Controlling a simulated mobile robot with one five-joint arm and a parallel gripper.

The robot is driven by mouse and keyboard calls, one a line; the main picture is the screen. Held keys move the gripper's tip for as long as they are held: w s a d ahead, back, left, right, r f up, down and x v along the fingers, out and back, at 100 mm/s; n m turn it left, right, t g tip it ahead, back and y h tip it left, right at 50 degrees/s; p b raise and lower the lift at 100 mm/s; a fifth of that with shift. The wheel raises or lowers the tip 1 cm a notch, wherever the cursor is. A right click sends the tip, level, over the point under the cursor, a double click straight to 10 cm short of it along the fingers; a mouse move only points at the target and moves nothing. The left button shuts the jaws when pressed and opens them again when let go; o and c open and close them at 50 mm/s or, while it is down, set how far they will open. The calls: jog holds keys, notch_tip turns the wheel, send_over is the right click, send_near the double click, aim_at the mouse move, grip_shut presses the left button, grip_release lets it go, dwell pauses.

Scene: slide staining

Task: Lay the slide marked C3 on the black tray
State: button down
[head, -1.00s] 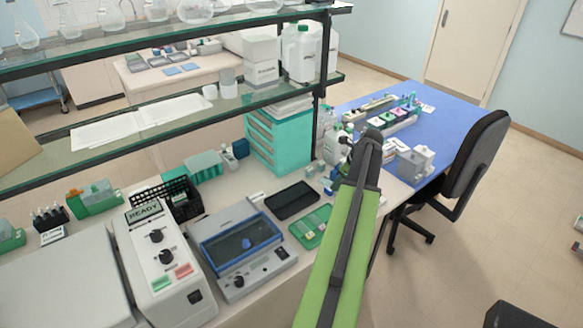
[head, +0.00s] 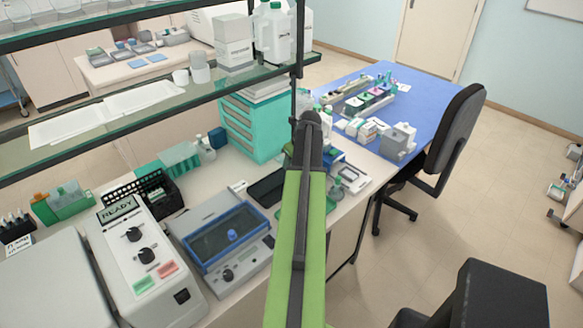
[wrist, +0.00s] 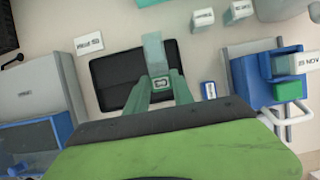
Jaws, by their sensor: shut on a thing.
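In the wrist view my gripper (wrist: 160,92) is shut on a glass slide (wrist: 154,50), which points away from the fingers. Its small pale label sits between the fingertips, too small to read surely. The black tray (wrist: 108,88) lies behind the slide and fingers, and in the picture they overlap its right part. I cannot tell the height of the slide above it. In the head view the black tray (head: 266,188) is partly covered by my arm, and my gripper and the slide are hidden.
A grey machine with a blue-framed lid (head: 228,240) stands left of the tray. A teal drawer cabinet (head: 252,125) stands behind it. A blue device (wrist: 275,72) is to the right in the wrist view, with small labelled boxes (wrist: 203,18) above. A white card (wrist: 88,44) lies beside the tray.

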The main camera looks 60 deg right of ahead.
notch_tip(320, 180, down, 7)
jog(key=b, duration=0.7)
jog(key=shift+s+f, duration=0.1)
jog(key=shift+f, duration=0.05)
dwell(0.7)
jog(key=c, duration=1)
grip_release()
